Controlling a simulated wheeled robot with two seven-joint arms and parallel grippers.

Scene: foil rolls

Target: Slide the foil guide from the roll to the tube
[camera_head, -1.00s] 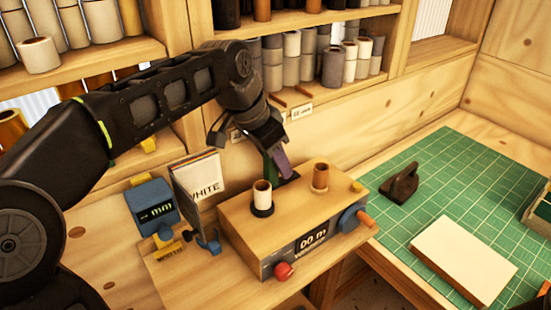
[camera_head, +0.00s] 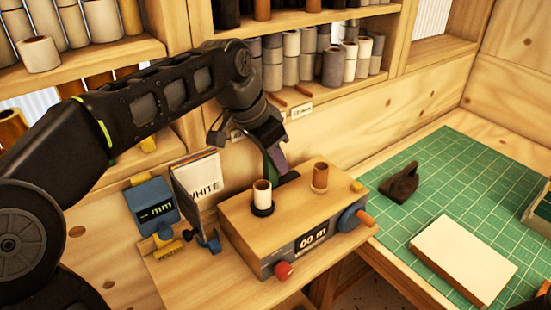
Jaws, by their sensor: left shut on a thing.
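My left gripper (camera_head: 272,145) reaches in from the left and points down behind the wooden winder box (camera_head: 285,208). It is shut on the foil guide (camera_head: 278,161), a small purple and green piece at the box's back edge. A white foil roll (camera_head: 261,194) stands upright on a dark ring at the box's left. A brown tube (camera_head: 320,175) stands upright at the right of the box top. The guide is behind and between the roll and the tube. The guide's lower end is partly hidden. My right gripper is not in view.
The box has a display (camera_head: 312,239), a red knob (camera_head: 283,270) and a blue crank (camera_head: 355,218). A blue gauge (camera_head: 151,205) and a WHITE card (camera_head: 198,183) stand left. A dark iron-like tool (camera_head: 400,183) and a pale block (camera_head: 463,259) lie on the green mat (camera_head: 450,180).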

